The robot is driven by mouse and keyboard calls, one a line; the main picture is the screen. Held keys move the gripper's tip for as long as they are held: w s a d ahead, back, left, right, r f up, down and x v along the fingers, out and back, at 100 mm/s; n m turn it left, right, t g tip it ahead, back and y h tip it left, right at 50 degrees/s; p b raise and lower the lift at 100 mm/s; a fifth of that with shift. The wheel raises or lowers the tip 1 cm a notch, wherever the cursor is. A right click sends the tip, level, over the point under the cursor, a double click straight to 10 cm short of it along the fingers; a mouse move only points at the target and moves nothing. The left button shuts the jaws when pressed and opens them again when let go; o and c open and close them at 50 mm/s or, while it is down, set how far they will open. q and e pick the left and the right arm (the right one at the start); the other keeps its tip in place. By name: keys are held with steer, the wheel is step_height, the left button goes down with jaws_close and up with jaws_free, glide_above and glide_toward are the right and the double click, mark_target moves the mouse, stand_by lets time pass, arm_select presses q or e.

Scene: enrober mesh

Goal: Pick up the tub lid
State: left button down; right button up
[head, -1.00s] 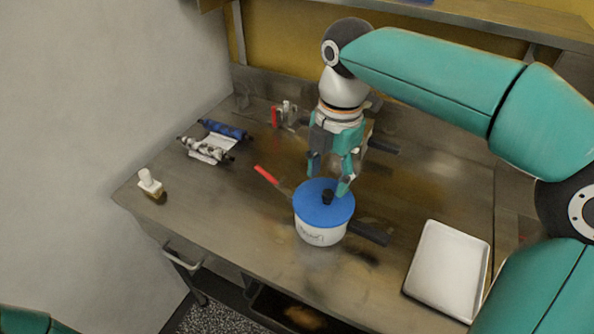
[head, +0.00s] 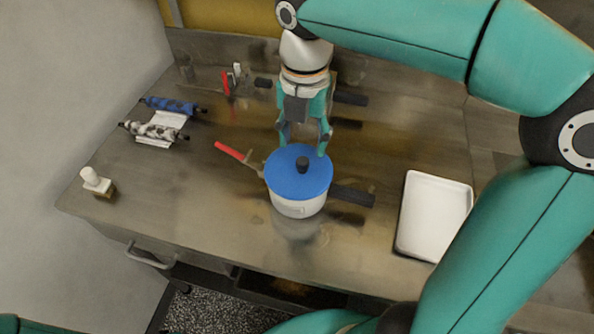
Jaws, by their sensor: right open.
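The tub lid (head: 284,180) is a round blue disc with a black knob (head: 302,165) in its middle. It sits on a white tub (head: 298,207) on the steel worktop. My right gripper (head: 304,143) points down, open and empty, with its two fingertips apart at the far side of the lid. The fingertips show just behind the knob in the picture; whether they touch the lid I cannot tell. The knob is not between the fingers. My left gripper is not in view.
A red-handled tool (head: 230,151) lies left of the tub, and a dark bar (head: 352,195) right of it. A white tray (head: 435,215) lies at the right. Blue (head: 170,106) and patterned (head: 153,131) rollers and a white-knobbed stamp (head: 96,181) are at the left. The front worktop is mostly clear.

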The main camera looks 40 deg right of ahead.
mark_target(303, 160)
steer(key=shift+f, duration=3.2)
jaws_close()
